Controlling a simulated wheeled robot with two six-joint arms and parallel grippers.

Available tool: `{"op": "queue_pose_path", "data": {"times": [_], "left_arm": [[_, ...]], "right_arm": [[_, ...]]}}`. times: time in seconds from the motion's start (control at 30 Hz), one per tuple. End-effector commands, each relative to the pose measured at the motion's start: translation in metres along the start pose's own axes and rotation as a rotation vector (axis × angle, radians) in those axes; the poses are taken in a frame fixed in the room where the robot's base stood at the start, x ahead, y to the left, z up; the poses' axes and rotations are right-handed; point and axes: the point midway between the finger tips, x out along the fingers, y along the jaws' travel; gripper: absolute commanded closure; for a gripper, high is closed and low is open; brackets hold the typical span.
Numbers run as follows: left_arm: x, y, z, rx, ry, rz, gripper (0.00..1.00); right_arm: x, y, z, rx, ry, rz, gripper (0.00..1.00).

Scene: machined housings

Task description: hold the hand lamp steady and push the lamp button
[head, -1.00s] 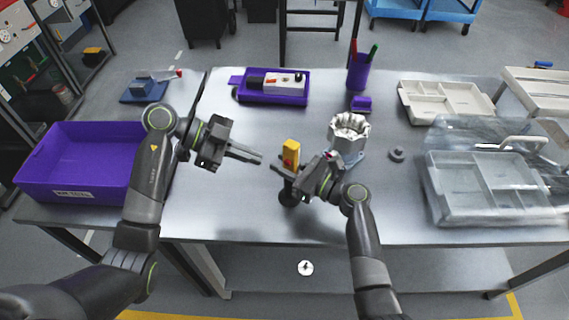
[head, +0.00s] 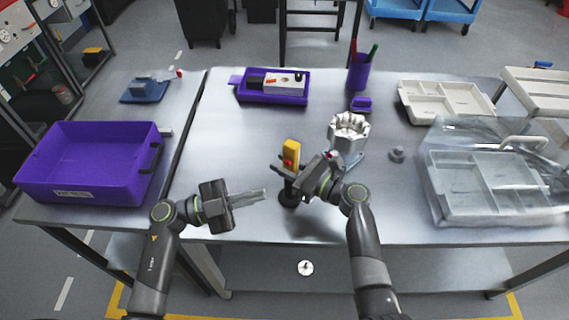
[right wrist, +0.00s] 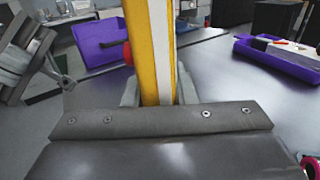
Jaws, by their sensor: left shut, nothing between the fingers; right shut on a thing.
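The hand lamp is yellow (head: 292,152) with a red button (head: 288,162) on its side and a dark round base (head: 289,195). It stands upright near the table's front edge. My right gripper (head: 284,174) is shut on the lamp's body. In the right wrist view the yellow lamp (right wrist: 150,50) rises between the fingers, and the red button (right wrist: 127,54) shows at its left side. My left gripper (head: 266,193) is shut and empty. Its fingertips point right, a little left of the lamp and apart from it. It also shows at the left of the right wrist view (right wrist: 68,84).
A silver machined housing (head: 349,131) stands behind my right gripper. A purple tray (head: 272,98) and a purple pen cup (head: 360,72) are at the back. A purple bin (head: 75,190) is at the left, and a clear-covered grey tray (head: 455,215) at the right.

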Motion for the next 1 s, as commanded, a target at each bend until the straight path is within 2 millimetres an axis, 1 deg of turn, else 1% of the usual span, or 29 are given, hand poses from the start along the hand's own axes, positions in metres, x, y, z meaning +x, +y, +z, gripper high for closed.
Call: {"op": "queue_pose_path", "data": {"times": [0.03, 0.3, 0.5, 0.7, 1.0], "left_arm": [[0.006, -0.004, 0.003, 0.001, 0.002, 0.000, 1.00], [0.033, -0.024, 0.023, 0.001, 0.001, 0.002, 1.00], [0.046, -0.034, 0.034, -0.001, 0.000, 0.001, 1.00], [0.052, -0.037, 0.038, -0.001, 0.000, 0.002, 1.00], [0.052, -0.037, 0.038, -0.001, -0.001, 0.003, 1.00]], "right_arm": [[0.000, 0.000, 0.000, 0.001, 0.000, 0.000, 1.00], [0.000, 0.000, 0.000, 0.000, 0.000, 0.000, 1.00], [0.000, 0.000, 0.000, 0.000, 0.000, 0.000, 1.00], [0.000, 0.000, 0.000, 0.000, 0.000, 0.000, 1.00], [0.000, 0.000, 0.000, 0.000, 0.000, 0.000, 1.00]]}}
